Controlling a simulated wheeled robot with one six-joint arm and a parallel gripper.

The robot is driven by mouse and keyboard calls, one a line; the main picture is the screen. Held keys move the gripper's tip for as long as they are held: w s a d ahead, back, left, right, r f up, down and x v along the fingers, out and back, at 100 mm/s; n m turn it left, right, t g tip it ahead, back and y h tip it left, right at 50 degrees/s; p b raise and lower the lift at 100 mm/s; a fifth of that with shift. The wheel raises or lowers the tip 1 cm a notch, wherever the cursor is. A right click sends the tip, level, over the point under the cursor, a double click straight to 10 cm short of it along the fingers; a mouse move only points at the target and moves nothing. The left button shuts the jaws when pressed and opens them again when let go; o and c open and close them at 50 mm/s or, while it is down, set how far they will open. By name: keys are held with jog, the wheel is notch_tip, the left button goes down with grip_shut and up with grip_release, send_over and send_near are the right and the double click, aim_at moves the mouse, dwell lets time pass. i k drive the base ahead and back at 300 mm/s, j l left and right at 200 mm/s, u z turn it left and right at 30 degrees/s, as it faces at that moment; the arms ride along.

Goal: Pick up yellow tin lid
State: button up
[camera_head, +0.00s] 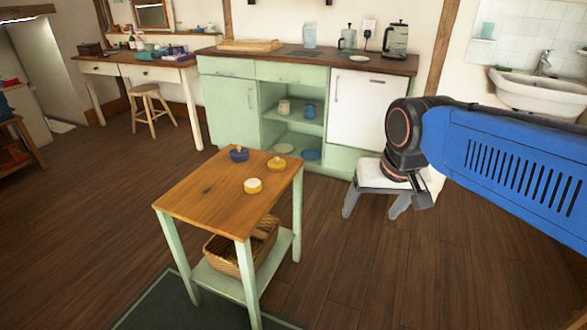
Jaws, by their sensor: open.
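A small yellow piece with a raised knob (276,164), which looks like the yellow tin lid, lies on the wooden top of a small green-legged table (190,205). A short yellow round piece with a pale top (253,186) lies in front of it. A dark blue round piece with a yellowish knob (239,153) lies to its left. My gripper (415,190) hangs at the right, well apart from the table and in front of a white stool. It is open, and nothing shows in it. Its fingers are small and partly hard to make out.
A wicker basket (224,260) sits on the table's lower shelf. The white stool (370,172) stands to the table's right. A green cabinet (228,108) with kettles on its counter stands behind, and a desk (130,72) with a wooden stool (150,92) is at left.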

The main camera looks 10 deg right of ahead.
aim_at(276, 164)
jog(key=i+j, duration=0.25)
jog(key=i, duration=0.15)
jog(key=i+j+z, duration=0.15)
jog(key=i+j, duration=0.15)
jog(key=i, duration=0.1)
